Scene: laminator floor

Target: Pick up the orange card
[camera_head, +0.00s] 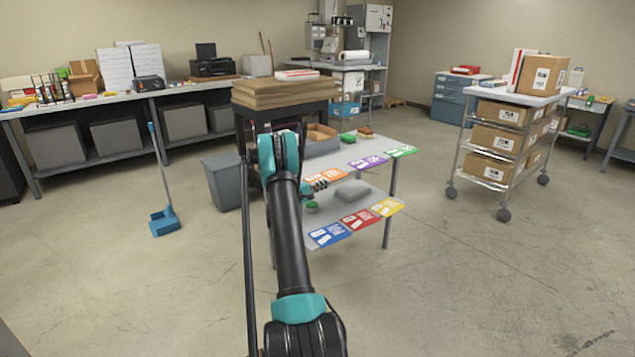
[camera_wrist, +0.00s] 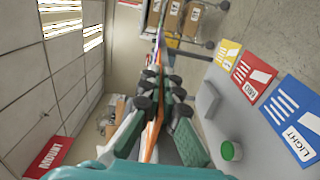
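The orange card (camera_head: 327,173) lies at the front edge of the table's upper level, left of the purple card, partly hidden by my gripper. My gripper (camera_head: 316,183) is at that edge, beside the card. In the wrist view, my gripper (camera_wrist: 162,76) looks open, with its fingers on either side of the orange card (camera_wrist: 152,137). The card shows there nearly edge-on as a thin orange strip. Contact between the fingers and the card is not clear.
A purple card (camera_head: 368,162) and a green card (camera_head: 401,152) lie further right. Blue (camera_head: 328,234), red (camera_head: 361,219) and yellow (camera_head: 387,207) cards lie on the lower shelf, with a green round item (camera_head: 312,207) and a grey block (camera_head: 353,191) behind.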

